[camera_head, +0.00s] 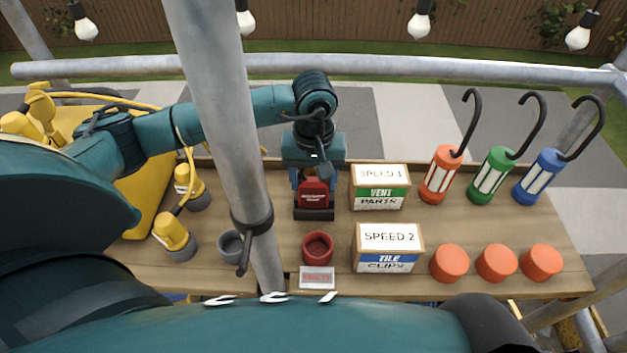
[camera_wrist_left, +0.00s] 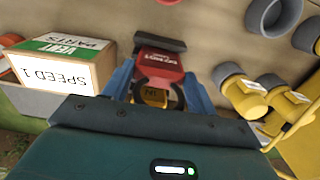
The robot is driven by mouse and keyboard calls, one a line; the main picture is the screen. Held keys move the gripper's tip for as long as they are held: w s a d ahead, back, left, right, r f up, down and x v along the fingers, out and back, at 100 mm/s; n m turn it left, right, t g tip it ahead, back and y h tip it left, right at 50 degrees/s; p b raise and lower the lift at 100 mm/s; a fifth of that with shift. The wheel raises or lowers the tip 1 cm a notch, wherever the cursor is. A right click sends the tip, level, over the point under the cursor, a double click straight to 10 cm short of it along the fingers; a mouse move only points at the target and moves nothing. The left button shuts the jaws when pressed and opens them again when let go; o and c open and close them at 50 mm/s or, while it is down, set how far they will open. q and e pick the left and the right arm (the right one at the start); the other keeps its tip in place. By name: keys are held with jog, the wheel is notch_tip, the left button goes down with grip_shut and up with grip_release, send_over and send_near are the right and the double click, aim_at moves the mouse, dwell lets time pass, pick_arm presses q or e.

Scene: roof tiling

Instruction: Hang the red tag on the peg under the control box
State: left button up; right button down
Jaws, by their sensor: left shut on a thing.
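The red tag (camera_head: 313,193) with white lettering is at the back middle of the wooden bench, just left of the two boxes. A dark block (camera_head: 314,214) shows at its lower edge. My left gripper (camera_head: 312,176) reaches over it from behind. Whether the tag touches the bench or the block is unclear. I cannot make out the control box or its peg. My right gripper is not in view.
A vertical scaffold pole (camera_head: 208,90) crosses in front of the bench (camera_head: 400,284). Two labelled boxes (camera_head: 380,187) (camera_head: 388,248), a red cup (camera_head: 317,248), orange caps (camera_head: 449,263) and hooked lamps (camera_head: 441,174) stand nearby.

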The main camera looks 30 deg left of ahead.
pick_arm(q)
notch_tip(320, 180, down, 2)
jog(key=shift+f, duration=0.1)
jog(key=o, duration=1.1)
jog(key=shift+c, duration=0.2)
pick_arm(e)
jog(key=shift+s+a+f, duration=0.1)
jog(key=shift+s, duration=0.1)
pick_arm(q)
jog(key=shift+f, duration=0.1)
jog(key=r+b, duration=0.1)
jog(key=r, duration=0.3)
jog(key=shift+a+r+b, duration=0.2)
jog(key=shift+r+b, duration=0.05)
jog(key=shift+b, duration=0.1)
notch_tip(320, 180, up, 8)
jog(key=shift+f+b, duration=0.1)
jog(key=shift+b, duration=0.25)
jog(key=shift+r, duration=0.4)
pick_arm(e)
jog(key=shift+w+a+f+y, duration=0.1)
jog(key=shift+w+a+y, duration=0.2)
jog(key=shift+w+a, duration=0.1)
